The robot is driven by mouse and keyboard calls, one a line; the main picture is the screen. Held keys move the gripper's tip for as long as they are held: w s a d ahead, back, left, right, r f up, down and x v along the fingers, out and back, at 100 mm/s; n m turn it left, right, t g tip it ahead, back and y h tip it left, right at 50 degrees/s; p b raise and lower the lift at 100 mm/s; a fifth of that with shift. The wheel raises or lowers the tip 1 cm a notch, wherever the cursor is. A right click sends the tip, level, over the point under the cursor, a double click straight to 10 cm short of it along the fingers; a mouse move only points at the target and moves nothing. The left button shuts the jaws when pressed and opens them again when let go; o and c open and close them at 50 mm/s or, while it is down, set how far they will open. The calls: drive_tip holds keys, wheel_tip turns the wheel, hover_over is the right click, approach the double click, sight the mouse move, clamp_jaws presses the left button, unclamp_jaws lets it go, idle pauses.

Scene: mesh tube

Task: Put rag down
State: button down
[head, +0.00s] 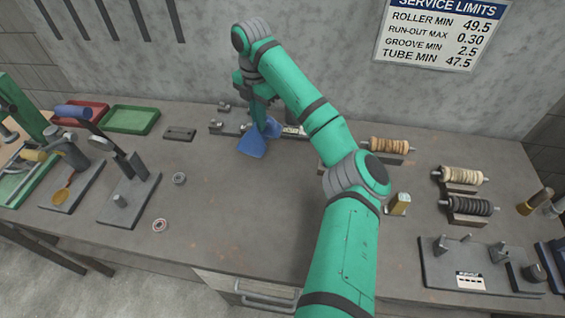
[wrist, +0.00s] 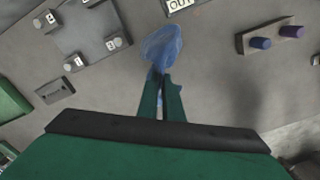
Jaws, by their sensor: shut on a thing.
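The blue rag (head: 252,145) hangs from my gripper (head: 262,125) over the back middle of the workbench in the head view. It flares out at its lower end. I cannot tell whether the rag's lower end touches the bench top. In the wrist view the rag (wrist: 162,48) bunches beyond the green fingertips of my gripper (wrist: 162,80), which are shut on it. Part of the rag is hidden between the fingers.
A red tray (head: 88,112) and a green tray (head: 132,119) stand at the back left. Ring-shaped parts (head: 160,225) lie on the left of the bench. Spool stands (head: 465,178) and a plate fixture (head: 480,270) stand at the right. The front middle is clear.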

drive_tip(key=f, duration=0.2)
drive_tip(key=d+f+m, duration=0.1)
drive_tip(key=f, duration=0.1)
drive_tip(key=d+f+m, duration=0.1)
drive_tip(key=f, duration=0.1)
drive_tip(key=shift+s, duration=0.4)
drive_tip(key=s+d+f, duration=0.1)
drive_tip(key=d, duration=0.2)
drive_tip(key=s+d+f, duration=0.1)
drive_tip(key=s+d, duration=0.1)
drive_tip(key=s+d+f, duration=0.1)
drive_tip(key=s+d, duration=0.1)
drive_tip(key=d, duration=0.1)
drive_tip(key=shift+d+f, duration=0.35)
drive_tip(key=shift+s+d+f, duration=0.4)
drive_tip(key=shift+d, duration=0.1)
drive_tip(key=c, duration=1.6)
unclamp_jaws()
drive_tip(key=shift+w, duration=0.1)
drive_tip(key=shift+o, duration=0.2)
